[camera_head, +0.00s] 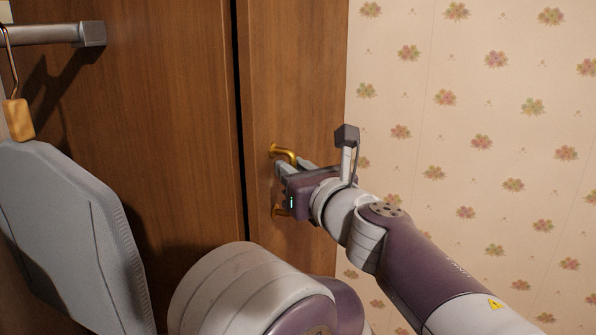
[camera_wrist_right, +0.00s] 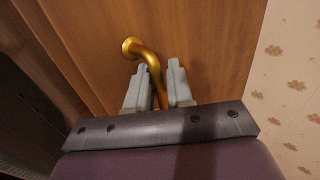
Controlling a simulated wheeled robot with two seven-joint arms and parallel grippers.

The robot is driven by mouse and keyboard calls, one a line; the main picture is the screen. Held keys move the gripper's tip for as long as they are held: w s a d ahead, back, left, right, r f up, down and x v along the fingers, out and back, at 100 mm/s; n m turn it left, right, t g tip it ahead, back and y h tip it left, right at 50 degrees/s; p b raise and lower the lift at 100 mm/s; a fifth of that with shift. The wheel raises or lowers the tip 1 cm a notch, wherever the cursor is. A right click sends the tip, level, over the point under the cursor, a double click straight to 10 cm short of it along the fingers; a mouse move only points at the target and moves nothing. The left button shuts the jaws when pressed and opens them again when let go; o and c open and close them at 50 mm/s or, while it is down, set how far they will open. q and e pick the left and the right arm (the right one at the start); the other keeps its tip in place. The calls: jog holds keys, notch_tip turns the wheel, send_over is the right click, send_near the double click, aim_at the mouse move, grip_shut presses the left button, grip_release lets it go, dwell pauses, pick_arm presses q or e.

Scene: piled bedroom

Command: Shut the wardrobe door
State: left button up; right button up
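The brown wooden wardrobe door (camera_head: 300,75) stands in the middle of the head view, with a dark vertical gap along its left edge. Its curved brass handle (camera_head: 284,151) is partly covered by my right gripper (camera_head: 295,168). In the right wrist view, the handle (camera_wrist_right: 150,57) runs down between the two grey fingers of the right gripper (camera_wrist_right: 159,85). My left gripper is out of view.
Another wooden panel (camera_head: 175,100) lies left of the gap. At the far left, a grey padded board (camera_head: 65,230) hangs under a metal bar (camera_head: 45,33). Flowered wallpaper (camera_head: 480,110) fills the right side, with no object visible in front of it except my arm.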

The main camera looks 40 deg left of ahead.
jog(key=b+v, duration=0.3)
jog(key=v, duration=0.9)
jog(key=shift+d+b, duration=0.35)
jog(key=shift+b, duration=0.05)
jog(key=shift+s, duration=0.1)
